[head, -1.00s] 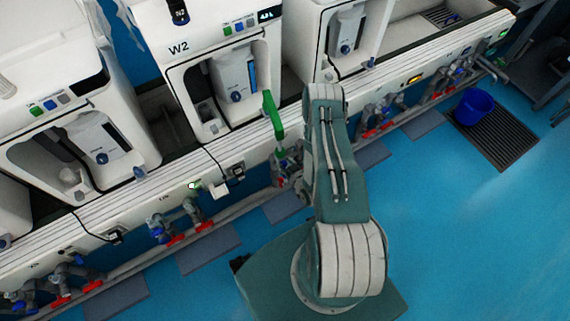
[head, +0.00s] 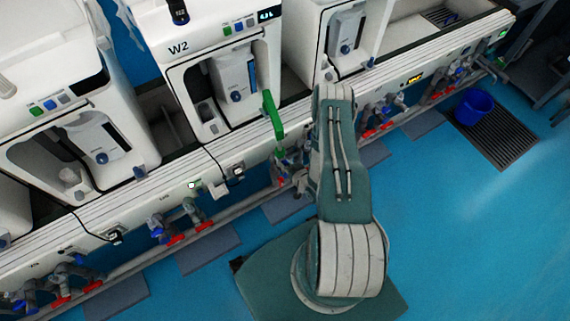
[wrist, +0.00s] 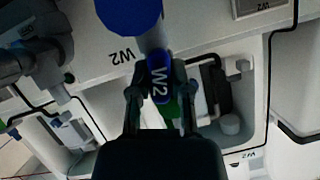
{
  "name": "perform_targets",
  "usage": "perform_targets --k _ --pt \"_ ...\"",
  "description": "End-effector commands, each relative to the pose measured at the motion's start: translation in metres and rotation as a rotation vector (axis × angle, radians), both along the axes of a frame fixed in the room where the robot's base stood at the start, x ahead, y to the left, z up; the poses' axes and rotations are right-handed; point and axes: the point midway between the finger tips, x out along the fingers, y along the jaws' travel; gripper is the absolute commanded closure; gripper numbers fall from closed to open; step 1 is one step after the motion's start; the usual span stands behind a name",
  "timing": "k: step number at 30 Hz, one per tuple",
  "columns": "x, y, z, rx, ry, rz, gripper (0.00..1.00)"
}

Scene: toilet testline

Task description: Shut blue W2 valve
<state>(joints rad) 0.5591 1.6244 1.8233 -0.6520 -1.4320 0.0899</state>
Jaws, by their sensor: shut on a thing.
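The blue W2 valve handle (wrist: 158,82), with white W2 lettering, shows in the wrist view between the two fingertips of my gripper (wrist: 160,88). The fingers are shut on it from both sides. A grey pipe or valve body (wrist: 155,40) runs up from it to a large round blue part (wrist: 130,12). In the head view my arm hides most of the gripper and the blue handle. The W2 machine (head: 218,75) stands just left of my arm, with the valve cluster (head: 285,172) below its front rail.
A green handle-like part (head: 273,115) sticks out at the W2 rail, close to my arm. Other valves with red handles (head: 175,240) line the rail left and right. A blue bucket (head: 474,107) stands on a floor grate at right. The blue floor in front is clear.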

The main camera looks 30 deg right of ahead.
Motion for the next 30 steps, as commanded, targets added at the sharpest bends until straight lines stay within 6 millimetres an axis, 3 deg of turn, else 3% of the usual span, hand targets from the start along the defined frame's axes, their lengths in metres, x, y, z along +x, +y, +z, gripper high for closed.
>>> perform_targets --k 5,6,8,9,22,30 --pt "0.001 -0.001 0.000 -0.003 -0.001 -0.001 1.00" --pt "0.001 -0.001 0.000 -0.003 -0.001 -0.002 0.71" --pt "0.001 -0.001 0.000 -0.004 -0.001 -0.002 0.44" --pt "0.001 -0.001 0.000 -0.004 -0.001 -0.002 0.40" --pt "-0.005 -0.002 0.002 -0.002 0.001 -0.002 0.40" --pt "-0.051 -0.009 0.020 -0.001 0.002 -0.007 0.40"
